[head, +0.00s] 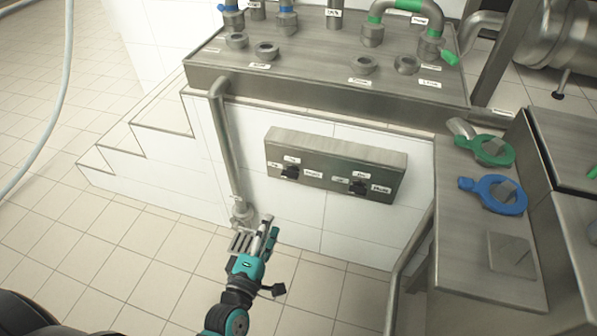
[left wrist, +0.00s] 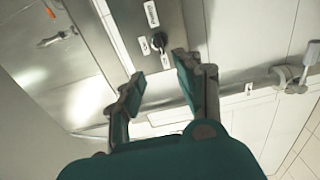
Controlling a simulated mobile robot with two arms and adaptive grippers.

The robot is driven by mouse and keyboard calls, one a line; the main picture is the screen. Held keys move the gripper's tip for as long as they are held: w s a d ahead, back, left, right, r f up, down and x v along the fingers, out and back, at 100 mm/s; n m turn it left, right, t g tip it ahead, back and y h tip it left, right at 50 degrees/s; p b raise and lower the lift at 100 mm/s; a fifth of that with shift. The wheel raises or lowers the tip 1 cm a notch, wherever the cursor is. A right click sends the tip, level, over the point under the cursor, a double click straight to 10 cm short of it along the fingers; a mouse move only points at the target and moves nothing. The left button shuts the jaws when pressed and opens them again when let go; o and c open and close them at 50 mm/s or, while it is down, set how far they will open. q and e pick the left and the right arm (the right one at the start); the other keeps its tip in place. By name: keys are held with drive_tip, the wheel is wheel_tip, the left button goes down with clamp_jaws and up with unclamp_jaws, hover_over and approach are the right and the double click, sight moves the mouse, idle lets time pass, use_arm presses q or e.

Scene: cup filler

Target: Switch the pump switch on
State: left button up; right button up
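A steel switch box (head: 325,178) is fixed to the white tiled wall under the steel counter. It carries a left black rotary switch (head: 290,171) and a right black rotary switch (head: 358,187), each with small white labels. My right gripper is not in view.
A vertical steel pipe (head: 228,150) runs down the wall left of the box, close to the gripper. A steel cabinet (head: 485,235) with a green ring (head: 483,150) and a blue ring (head: 493,194) stands at right. The tiled floor in front is clear.

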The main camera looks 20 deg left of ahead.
use_arm(q)
drive_tip(key=b, duration=0.2)
approach(289, 178)
drive_tip(key=w, duration=0.8)
drive_tip(key=shift+w, duration=0.9)
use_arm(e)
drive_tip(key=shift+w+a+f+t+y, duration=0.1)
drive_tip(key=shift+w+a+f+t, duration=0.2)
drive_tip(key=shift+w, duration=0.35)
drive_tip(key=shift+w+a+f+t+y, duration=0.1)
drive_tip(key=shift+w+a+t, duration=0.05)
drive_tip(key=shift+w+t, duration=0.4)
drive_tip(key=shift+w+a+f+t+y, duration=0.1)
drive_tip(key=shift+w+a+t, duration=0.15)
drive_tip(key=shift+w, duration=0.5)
use_arm(q)
drive_tip(key=shift+c, duration=0.4)
drive_tip(key=shift+d, duration=0.1)
clamp_jaws()
